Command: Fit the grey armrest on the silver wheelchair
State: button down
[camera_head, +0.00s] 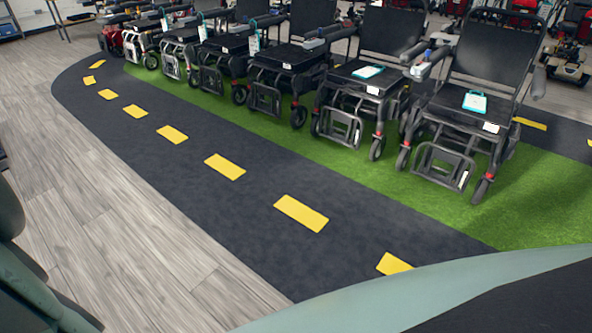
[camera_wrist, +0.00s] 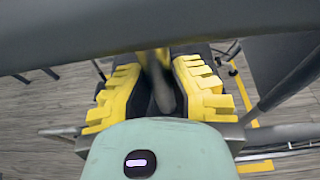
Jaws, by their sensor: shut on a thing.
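In the wrist view, my gripper (camera_wrist: 161,82) has two yellow ribbed fingers closed on the dark stem of the grey armrest (camera_wrist: 110,32). The armrest's long grey pad spans the top of the view, just beyond the fingertips, and hides what lies behind it. Grey metal tubes at the right (camera_wrist: 285,138) may belong to the silver wheelchair; only part shows, and I cannot tell. My gripper and the armrest are outside the head view. No chair there is clearly the silver one.
The head view shows a row of dark folding power chairs (camera_head: 472,113) on green turf (camera_head: 380,185). A black roadway with yellow dashes (camera_head: 225,167) runs before them, and the grey wood floor (camera_head: 110,225) at left is clear. A yellow floor line (camera_wrist: 245,95) shows in the wrist view.

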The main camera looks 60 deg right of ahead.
jog(key=shift+w+d+f+b, duration=0.1)
jog(key=shift+f+b, duration=1.1)
jog(key=shift+f, duration=0.6)
jog(key=shift+r, duration=0.15)
jog(key=shift+f, duration=0.3)
jog(key=shift+f+b, duration=0.75)
jog(key=shift+b, duration=0.15)
jog(key=shift+f, duration=0.15)
jog(key=shift+f+b, duration=3)
jog(key=shift+b, duration=0.3)
jog(key=shift+f, duration=0.15)
